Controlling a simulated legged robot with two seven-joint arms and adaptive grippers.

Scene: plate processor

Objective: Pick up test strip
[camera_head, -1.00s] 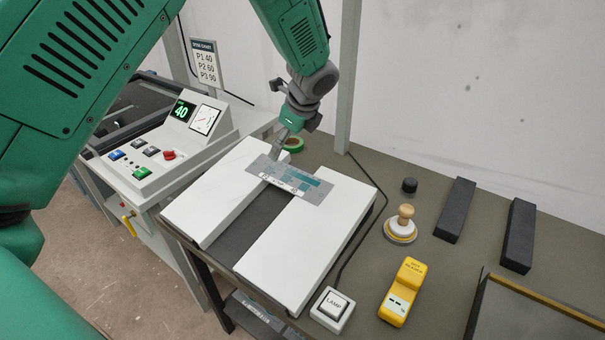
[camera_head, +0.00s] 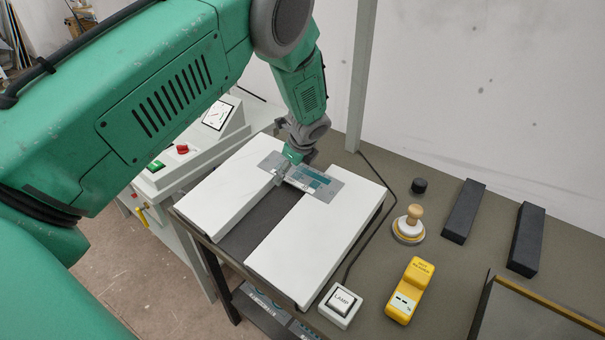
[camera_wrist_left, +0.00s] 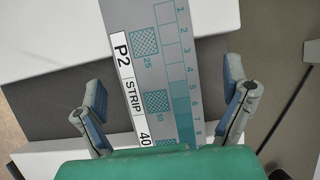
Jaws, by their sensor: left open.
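The test strip (camera_head: 325,184) is a thin grey plate with teal patches. It lies across the gap between two white blocks. In the left wrist view the strip (camera_wrist_left: 152,70) shows a label reading "P2 STRIP 40", checkered squares and a numbered teal scale. My left gripper (camera_head: 283,175) is right over the strip's middle, above the dark gap. In the left wrist view my left gripper (camera_wrist_left: 166,92) is open, one finger on each side of the strip, with room between each finger and its edges. Whether the fingertips reach below the strip is unclear. My right gripper is not in view.
The left white block (camera_head: 222,192) and right white block (camera_head: 318,240) stand at the table's left side. To the right are a lamp switch (camera_head: 340,304), a yellow reader (camera_head: 409,290), a wooden-knobbed stamp (camera_head: 410,225) and two dark bars (camera_head: 463,210). A control panel (camera_head: 205,140) stands behind my left arm.

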